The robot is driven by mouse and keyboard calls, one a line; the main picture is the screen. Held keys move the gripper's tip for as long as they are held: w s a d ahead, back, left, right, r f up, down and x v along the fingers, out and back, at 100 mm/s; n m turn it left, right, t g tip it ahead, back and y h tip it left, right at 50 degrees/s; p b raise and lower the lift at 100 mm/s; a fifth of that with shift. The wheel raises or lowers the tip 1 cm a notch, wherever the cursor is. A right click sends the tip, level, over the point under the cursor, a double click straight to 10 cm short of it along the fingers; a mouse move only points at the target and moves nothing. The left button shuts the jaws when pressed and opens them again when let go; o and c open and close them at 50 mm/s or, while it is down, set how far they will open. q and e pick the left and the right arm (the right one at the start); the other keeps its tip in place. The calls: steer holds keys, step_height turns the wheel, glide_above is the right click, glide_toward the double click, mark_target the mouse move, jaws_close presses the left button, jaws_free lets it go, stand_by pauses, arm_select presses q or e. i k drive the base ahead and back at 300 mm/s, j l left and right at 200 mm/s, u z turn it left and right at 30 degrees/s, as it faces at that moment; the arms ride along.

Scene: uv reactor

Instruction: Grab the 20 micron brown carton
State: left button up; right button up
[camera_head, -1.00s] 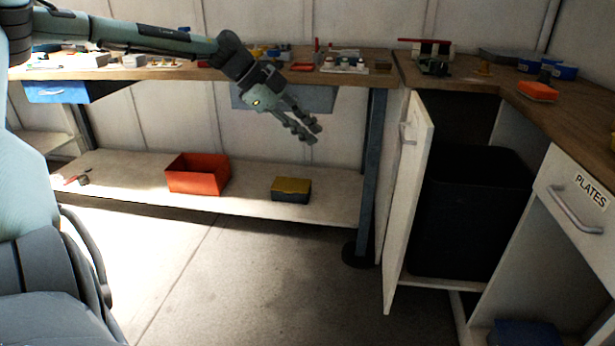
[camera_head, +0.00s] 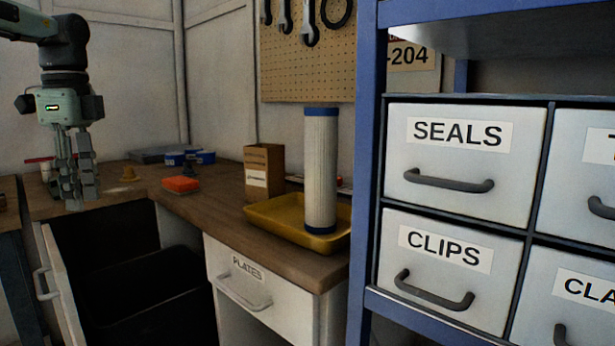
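My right gripper is not in view.
The yellow tray (camera_head: 271,225) holds an upright white filter cartridge (camera_head: 320,170) with blue ends. An orange block (camera_head: 181,184) and blue tubs (camera_head: 206,157) lie left of the carton. A blue-framed drawer rack (camera_head: 366,150) closes off the right. A cabinet door (camera_head: 62,290) stands open below.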

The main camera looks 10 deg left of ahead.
mark_target(264, 174)
steer(key=i+j+z, duration=0.15)
steer(key=z, duration=0.2)
steer(key=i+j+z, duration=0.1)
steer(key=j+z, duration=0.25)
steer(key=i+j+z, duration=0.1)
steer(key=j+z, duration=0.15)
steer(key=z, duration=0.15)
steer(key=j+z, duration=0.25)
steer(key=j, duration=0.55)
steer(key=k, duration=0.05)
